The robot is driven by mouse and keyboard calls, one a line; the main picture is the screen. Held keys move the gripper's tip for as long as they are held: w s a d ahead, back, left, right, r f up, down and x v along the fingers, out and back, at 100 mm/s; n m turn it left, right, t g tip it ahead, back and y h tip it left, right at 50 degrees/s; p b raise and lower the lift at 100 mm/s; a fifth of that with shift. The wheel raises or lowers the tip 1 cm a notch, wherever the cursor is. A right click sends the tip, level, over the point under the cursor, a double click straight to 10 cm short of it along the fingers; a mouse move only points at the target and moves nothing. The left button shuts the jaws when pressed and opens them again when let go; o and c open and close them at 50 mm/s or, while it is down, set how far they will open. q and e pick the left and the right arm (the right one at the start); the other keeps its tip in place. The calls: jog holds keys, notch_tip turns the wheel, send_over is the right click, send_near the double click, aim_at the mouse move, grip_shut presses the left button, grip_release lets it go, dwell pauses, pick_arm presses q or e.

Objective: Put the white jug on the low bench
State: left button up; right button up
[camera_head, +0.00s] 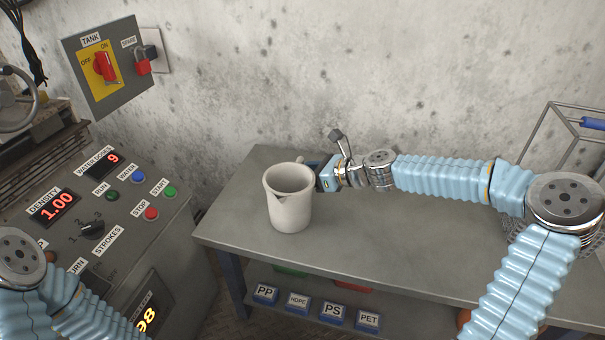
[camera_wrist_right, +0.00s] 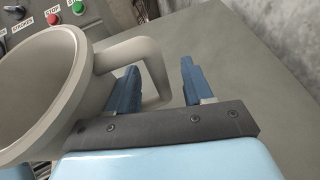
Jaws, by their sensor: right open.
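The white jug (camera_head: 289,207) stands upright on the grey top of the low bench (camera_head: 400,255), near its left end. Its spout faces front left and its handle is toward the back right. My right gripper (camera_head: 322,176) is at the handle side of the jug. In the right wrist view, the jug (camera_wrist_right: 40,95) fills the left side. The jaws of my right gripper (camera_wrist_right: 157,88) are open, with the outer part of the handle (camera_wrist_right: 155,70) between them and one finger inside the handle loop. My left gripper is out of view.
A control panel (camera_head: 120,215) with buttons and displays stands left of the bench. A wire frame (camera_head: 560,110) is at the right end. The bench top right of the jug is clear, under my right arm.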

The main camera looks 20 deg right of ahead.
jog(key=p+v, duration=0.3)
jog(key=v, duration=1)
pick_arm(q)
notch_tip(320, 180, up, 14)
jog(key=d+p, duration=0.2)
jog(key=p, duration=0.9)
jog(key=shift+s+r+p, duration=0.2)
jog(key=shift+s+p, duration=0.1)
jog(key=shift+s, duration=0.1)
pick_arm(e)
notch_tip(320, 180, up, 10)
jog(key=shift+s+d, duration=0.2)
jog(key=shift+d, duration=0.1)
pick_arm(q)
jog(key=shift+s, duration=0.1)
pick_arm(e)
jog(key=shift+s+r, duration=0.1)
